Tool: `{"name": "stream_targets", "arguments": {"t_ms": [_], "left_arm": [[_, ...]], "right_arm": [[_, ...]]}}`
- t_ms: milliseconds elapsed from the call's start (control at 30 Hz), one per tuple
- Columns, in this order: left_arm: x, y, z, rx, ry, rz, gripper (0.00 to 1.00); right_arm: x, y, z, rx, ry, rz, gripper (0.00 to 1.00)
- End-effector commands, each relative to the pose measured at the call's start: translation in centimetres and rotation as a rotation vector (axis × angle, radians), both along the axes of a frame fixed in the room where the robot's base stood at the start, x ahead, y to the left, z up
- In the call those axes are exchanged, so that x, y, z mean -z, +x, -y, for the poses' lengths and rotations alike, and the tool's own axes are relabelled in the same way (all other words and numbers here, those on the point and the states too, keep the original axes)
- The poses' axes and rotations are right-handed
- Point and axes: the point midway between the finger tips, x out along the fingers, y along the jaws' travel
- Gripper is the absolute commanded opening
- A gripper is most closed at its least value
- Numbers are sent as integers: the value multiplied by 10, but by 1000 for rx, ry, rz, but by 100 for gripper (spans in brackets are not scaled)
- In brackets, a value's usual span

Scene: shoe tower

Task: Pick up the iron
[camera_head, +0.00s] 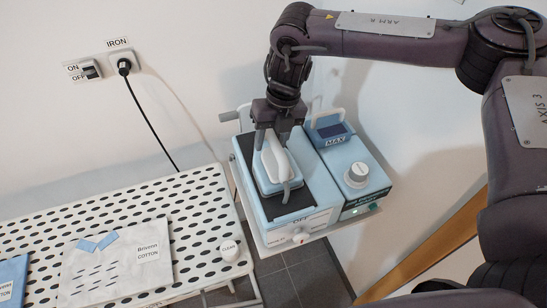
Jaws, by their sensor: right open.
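The iron (269,183) is light blue with a white handle. It rests on the dark plate on top of the white and blue iron station (300,222) in the middle of the view. My right gripper (271,138) points down at the far end of the iron's handle. Its jaws are open, with the fingers close to the handle; whether they touch it cannot be told. My left gripper is not in view.
A perforated ironing board (205,215) fills the lower left, with a white cloth (120,265) on it. A blue unit with a knob (357,173) adjoins the iron station. A wall socket (122,60) holds a black cord.

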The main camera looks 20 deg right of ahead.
Motion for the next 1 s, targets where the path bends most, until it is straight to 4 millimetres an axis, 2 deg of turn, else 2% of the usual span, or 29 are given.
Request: {"name": "stream_targets", "arguments": {"t_ms": [100, 500, 867, 900, 1000], "left_arm": [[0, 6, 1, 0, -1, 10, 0], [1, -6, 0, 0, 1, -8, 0], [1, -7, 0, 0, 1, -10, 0], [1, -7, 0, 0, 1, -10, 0], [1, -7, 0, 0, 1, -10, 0]], "right_arm": [[0, 0, 0, 0, 0, 0, 44], [3, 0, 0, 1, 0, 1, 44], [5, 0, 0, 1, 0, 0, 44], [5, 0, 0, 1, 0, 0, 43], [5, 0, 0, 1, 0, 0, 30]]}}
